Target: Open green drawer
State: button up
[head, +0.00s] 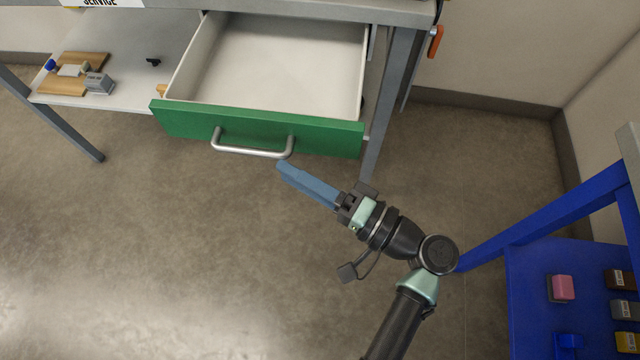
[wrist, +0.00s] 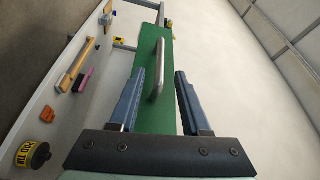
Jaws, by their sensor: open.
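The green drawer (head: 262,131) is pulled out from under the grey workbench, and its white interior shows empty in the head view. Its front carries a silver bar handle (head: 252,152). In the wrist view the green front (wrist: 150,85) and handle (wrist: 159,72) lie ahead, beyond my fingertips. My gripper (head: 283,168), with blue fingers, is just in front of the drawer near the handle's right end. In the wrist view its two fingers (wrist: 160,83) are spread apart with nothing between them, and the handle is apart from them.
A lower shelf (head: 125,105) at left holds a wooden board (head: 62,86) and a grey block (head: 99,83). A bench leg (head: 388,100) stands right of the drawer. A blue cart (head: 530,285) with small items stands at lower right. The floor before the drawer is clear.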

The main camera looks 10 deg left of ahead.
jog(key=shift+v, duration=2.15)
